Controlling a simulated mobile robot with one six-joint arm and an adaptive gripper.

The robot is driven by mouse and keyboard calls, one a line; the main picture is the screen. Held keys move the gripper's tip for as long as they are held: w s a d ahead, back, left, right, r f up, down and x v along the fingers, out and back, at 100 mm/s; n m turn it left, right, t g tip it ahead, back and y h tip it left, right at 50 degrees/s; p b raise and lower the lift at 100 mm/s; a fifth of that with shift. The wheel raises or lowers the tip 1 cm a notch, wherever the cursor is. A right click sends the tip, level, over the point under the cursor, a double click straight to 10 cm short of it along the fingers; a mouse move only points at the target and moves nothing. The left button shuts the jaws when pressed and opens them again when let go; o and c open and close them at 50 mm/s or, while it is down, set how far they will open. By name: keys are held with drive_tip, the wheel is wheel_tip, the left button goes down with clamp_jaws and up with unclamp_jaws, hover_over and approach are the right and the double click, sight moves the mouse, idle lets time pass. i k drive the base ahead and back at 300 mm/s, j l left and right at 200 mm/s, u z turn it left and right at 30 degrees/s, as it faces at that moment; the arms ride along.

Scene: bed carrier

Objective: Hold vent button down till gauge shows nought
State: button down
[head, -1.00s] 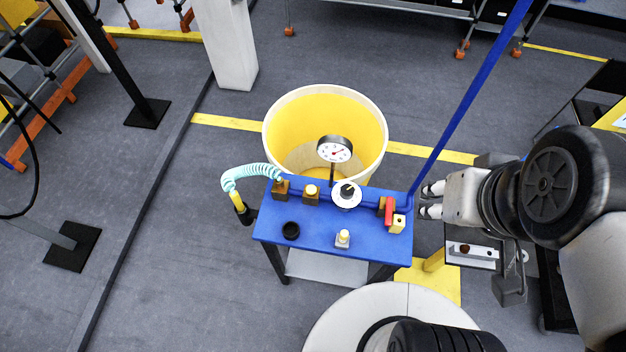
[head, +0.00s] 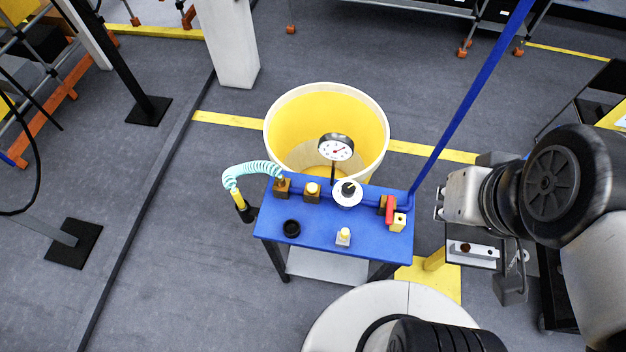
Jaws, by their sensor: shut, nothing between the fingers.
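A round white gauge (head: 335,148) with a dark rim and a red needle stands on a post at the back of the blue table (head: 318,235). Its reading is too small to tell. A yellow-topped button on a brown block (head: 312,192) sits left of the gauge post. A small pale piece with a yellow top (head: 344,236) stands near the front edge. I cannot tell which is the vent button. My gripper (head: 439,205) is shut and empty, just right of the table, apart from everything on it.
A white disc with a black knob (head: 347,193), a red piece (head: 390,209), a black ring (head: 291,228) and a coiled light-blue hose (head: 253,169) are on or at the table. A yellow-lined bin (head: 290,112) stands behind. A blue pole (head: 463,104) rises near my gripper.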

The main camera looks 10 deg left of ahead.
sight(312, 188)
drive_tip(key=j, duration=1)
drive_tip(key=k+j, duration=0.1)
drive_tip(key=j, duration=0.85)
drive_tip(key=j+z, duration=0.05)
